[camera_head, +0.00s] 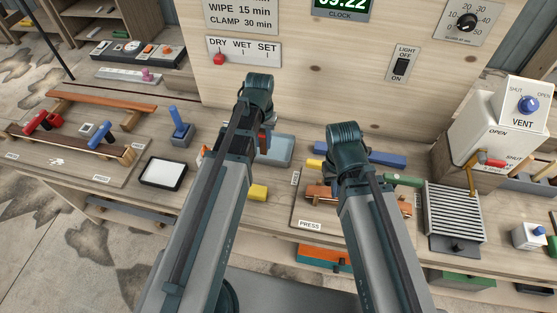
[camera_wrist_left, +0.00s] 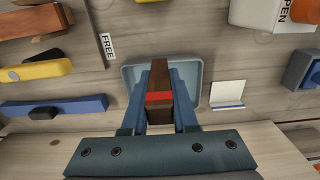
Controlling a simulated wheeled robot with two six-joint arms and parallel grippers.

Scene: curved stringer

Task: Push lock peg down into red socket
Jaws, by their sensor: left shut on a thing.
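My left gripper (camera_wrist_left: 158,118) is shut on a dark brown wooden piece with a red band (camera_wrist_left: 159,78), in the left wrist view. The piece is over a grey-blue tray (camera_wrist_left: 192,75); I cannot tell whether they touch. In the head view the tray (camera_head: 278,150) sits behind my left wrist, which mostly hides the held piece. My right arm ends over the press board (camera_head: 310,224); its fingers are hidden. I cannot single out a lock peg or red socket for sure.
A blue-handled grey block (camera_head: 180,137) and a black-framed white pad (camera_head: 163,172) stand left of my left arm. A yellow block (camera_head: 258,192) lies between my arms. A ribbed grey plate (camera_head: 453,212) and the white vent box (camera_head: 470,140) are at right. The wooden panel rises behind.

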